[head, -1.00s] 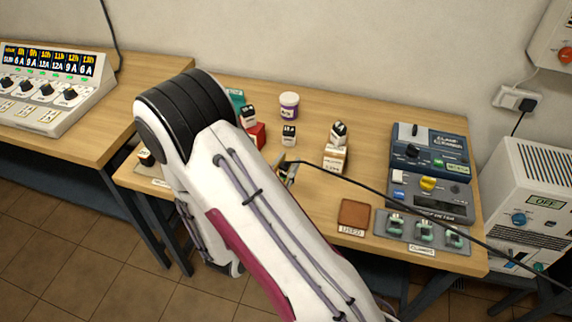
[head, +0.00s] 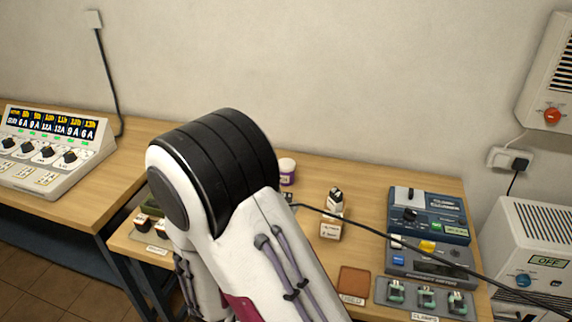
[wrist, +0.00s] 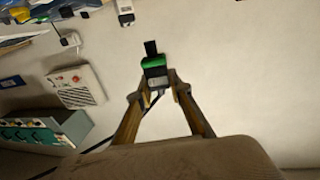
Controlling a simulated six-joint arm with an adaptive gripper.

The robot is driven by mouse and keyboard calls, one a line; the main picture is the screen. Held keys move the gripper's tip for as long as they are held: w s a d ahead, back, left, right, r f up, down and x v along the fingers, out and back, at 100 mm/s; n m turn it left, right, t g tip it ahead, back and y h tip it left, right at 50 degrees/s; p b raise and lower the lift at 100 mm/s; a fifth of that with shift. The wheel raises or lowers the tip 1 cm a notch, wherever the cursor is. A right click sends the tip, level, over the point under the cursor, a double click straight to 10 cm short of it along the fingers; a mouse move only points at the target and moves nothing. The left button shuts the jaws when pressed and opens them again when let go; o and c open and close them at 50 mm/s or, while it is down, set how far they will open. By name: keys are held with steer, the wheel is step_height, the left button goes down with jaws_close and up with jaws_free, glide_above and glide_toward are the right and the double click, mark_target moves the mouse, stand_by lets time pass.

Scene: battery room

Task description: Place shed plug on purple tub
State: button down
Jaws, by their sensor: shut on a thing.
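The purple tub (head: 287,178), with a white lid, stands at the back of the wooden bench in the head view, just right of my arm and partly hidden by it. In the wrist view my gripper (wrist: 158,80) is shut on a green thing with a black top (wrist: 155,64), which I take to be the shed plug; its label cannot be read. A dark cable runs by the fingers. In the head view my gripper and the plug are hidden by my arm, and a black cable (head: 365,225) comes out from behind it. The gap between plug and tub cannot be judged.
A small block stack (head: 333,215) stands right of the tub. Blue and grey devices (head: 428,215), a brown pad (head: 354,281) and a tray of clamps (head: 412,306) fill the bench's right side. The cable crosses over the devices.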

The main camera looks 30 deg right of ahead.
step_height(320, 180, up, 6)
steer(key=shift+f, duration=0.1)
steer(key=shift+w+d+r+n+t+y, duration=0.4)
steer(key=shift+w+r+n+t+y, duration=1.4)
steer(key=shift+w, duration=3.9)
steer(key=shift+w+d+r+n+t+y, duration=0.5)
steer(key=shift+w+r+n+y, duration=1.5)
steer(key=shift+w+y, duration=2.65)
steer(key=shift+w+d+r+n+t+y, duration=0.25)
steer(key=shift+w+r+n+t+y, duration=1.6)
steer(key=shift+w, duration=4.85)
steer(key=d+f+n+g+y, duration=0.2)
steer(key=d+f+n+y, duration=0.2)
steer(key=d+f, duration=1.2)
steer(key=shift+d+f+y, duration=0.25)
steer(key=shift+d+y, duration=0.15)
steer(key=shift+d, duration=0.3)
steer(key=shift+s, duration=0.1)
